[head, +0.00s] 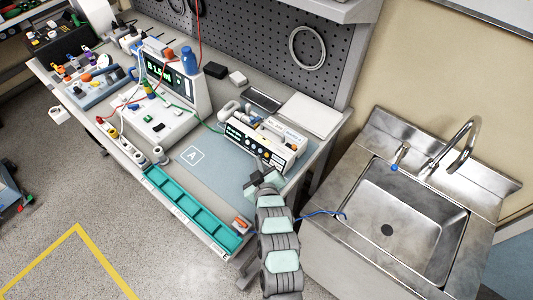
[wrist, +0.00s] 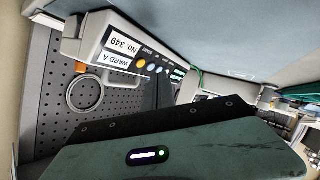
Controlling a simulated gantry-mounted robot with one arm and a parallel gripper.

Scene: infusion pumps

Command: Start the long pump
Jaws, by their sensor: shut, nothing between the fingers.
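The long pump (head: 240,139) is a long white unit with a dark front panel, at the right of the bench in the head view. In the wrist view the pump (wrist: 99,33) appears upside down, with labels reading "WARD A" and "No. 349". A row of small coloured buttons (wrist: 150,67), including orange, yellow and blue ones, runs beside the labels. My gripper (head: 258,168) is shut and empty, just in front of the pump's front panel towards its right end. I cannot tell whether it touches the panel. My gripper's body covers the lower wrist view.
A bench instrument (head: 186,88) with a green display stands left of the pump. A blue mat (head: 215,178) marked "A" is mostly clear. A teal tray (head: 190,208) lines the bench's front edge. A steel sink (head: 405,215) is at right.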

